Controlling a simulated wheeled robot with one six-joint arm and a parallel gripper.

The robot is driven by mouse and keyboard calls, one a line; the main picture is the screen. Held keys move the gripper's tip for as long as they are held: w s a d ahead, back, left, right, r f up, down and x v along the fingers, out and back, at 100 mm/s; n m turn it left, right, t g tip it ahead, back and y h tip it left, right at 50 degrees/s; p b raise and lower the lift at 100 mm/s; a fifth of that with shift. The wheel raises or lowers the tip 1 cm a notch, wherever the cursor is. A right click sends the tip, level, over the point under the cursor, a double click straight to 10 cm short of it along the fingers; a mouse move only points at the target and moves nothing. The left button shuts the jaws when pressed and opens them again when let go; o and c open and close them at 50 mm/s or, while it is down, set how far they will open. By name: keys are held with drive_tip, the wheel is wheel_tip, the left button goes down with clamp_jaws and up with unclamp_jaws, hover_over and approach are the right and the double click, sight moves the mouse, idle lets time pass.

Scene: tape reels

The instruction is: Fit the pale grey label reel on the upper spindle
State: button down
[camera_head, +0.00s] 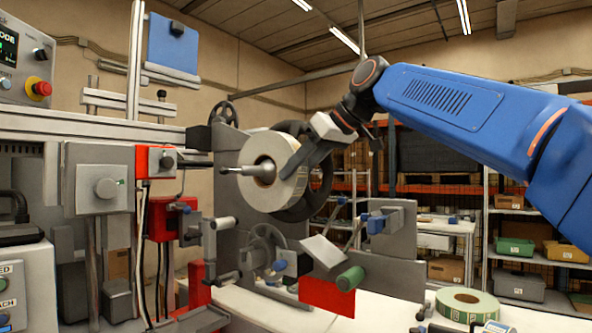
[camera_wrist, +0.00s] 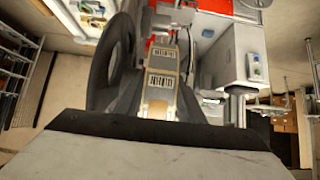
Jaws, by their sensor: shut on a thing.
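The pale grey label reel (camera_head: 250,150) is upright at the machine's upper spindle (camera_head: 240,170) in the head view. The spindle's rounded end shows in the reel's core opening and sticks out to the left. I cannot tell how far the reel sits along it. My gripper (camera_head: 294,160) is shut on the reel's right side. A large black disc (camera_head: 302,208) stands right behind the reel. In the wrist view a label-printed strip, seemingly the reel's outer face (camera_wrist: 160,82), lies beside the black disc (camera_wrist: 108,65). The fingertips are not clear there.
A green-edged reel (camera_head: 467,303) lies on the white table at lower right. The machine's lower rollers, a red plate (camera_head: 327,296) and a green roller (camera_head: 350,278) sit below the reel. A control box with a red button (camera_head: 38,88) is at upper left. Shelves stand behind.

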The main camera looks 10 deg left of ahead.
drive_tip(key=shift+w+d+r, duration=0.1)
drive_tip(key=shift+w+d, duration=0.1)
drive_tip(key=shift+w, duration=0.2)
idle(0.4)
drive_tip(key=c, duration=1.1)
unclamp_jaws()
drive_tip(key=v, duration=1.7)
drive_tip(key=shift+d, duration=0.15)
drive_tip(key=shift+r, duration=0.1)
